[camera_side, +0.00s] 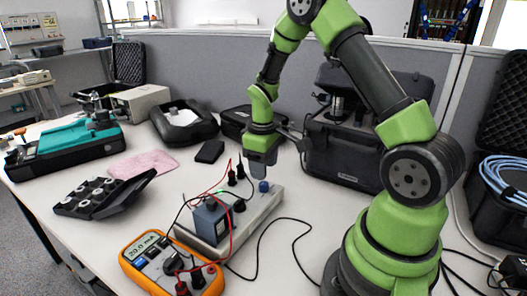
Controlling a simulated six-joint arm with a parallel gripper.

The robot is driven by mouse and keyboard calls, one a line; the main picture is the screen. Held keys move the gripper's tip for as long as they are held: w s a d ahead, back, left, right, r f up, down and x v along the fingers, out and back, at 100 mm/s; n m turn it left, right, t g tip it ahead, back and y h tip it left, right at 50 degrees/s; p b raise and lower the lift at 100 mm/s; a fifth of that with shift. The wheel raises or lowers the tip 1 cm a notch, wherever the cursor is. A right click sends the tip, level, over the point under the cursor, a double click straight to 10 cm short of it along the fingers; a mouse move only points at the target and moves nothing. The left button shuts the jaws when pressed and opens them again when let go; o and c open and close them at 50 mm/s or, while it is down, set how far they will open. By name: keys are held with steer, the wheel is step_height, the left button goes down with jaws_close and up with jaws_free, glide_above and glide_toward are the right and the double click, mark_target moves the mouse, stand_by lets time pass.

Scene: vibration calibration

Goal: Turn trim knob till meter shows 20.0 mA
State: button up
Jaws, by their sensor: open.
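The orange multimeter (172,266) lies at the front of the table, its small display (147,243) appearing to read 20.0 mA. A blue knob (264,187), likely the trim knob, stands on the right end of a light grey unit (262,206). A dark blue-grey box (211,220) sits on the same unit, with red and black leads. My gripper (258,172) points down just above and slightly left of the blue knob and looks apart from it. Its jaws are open with nothing seen between them; the exact gap is too small to make out.
Black plugs (237,176) and loose leads stand close to the left of my gripper. A black case (345,150) is behind to the right. A dark angled tray (100,194), a pink cloth (143,164) and a teal device (66,143) lie left.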

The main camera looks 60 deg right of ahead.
mark_target(263, 185)
step_height(263, 185, up, 5)
steer(key=shift+a+r, duration=0.1)
steer(key=shift+a, duration=0.05)
steer(key=s+a+r+m+t, duration=0.2)
steer(key=s+a+r+t, duration=0.25)
steer(key=a+r, duration=0.55)
steer(key=s+a+r+m+t+y, duration=0.2)
steer(key=s+a+r, duration=0.3)
steer(key=s, duration=0.5)
steer(key=shift+r+m+t, duration=0.35)
steer(key=shift+r+m, duration=0.05)
steer(key=shift+r, duration=0.15)
stand_by(1.6)
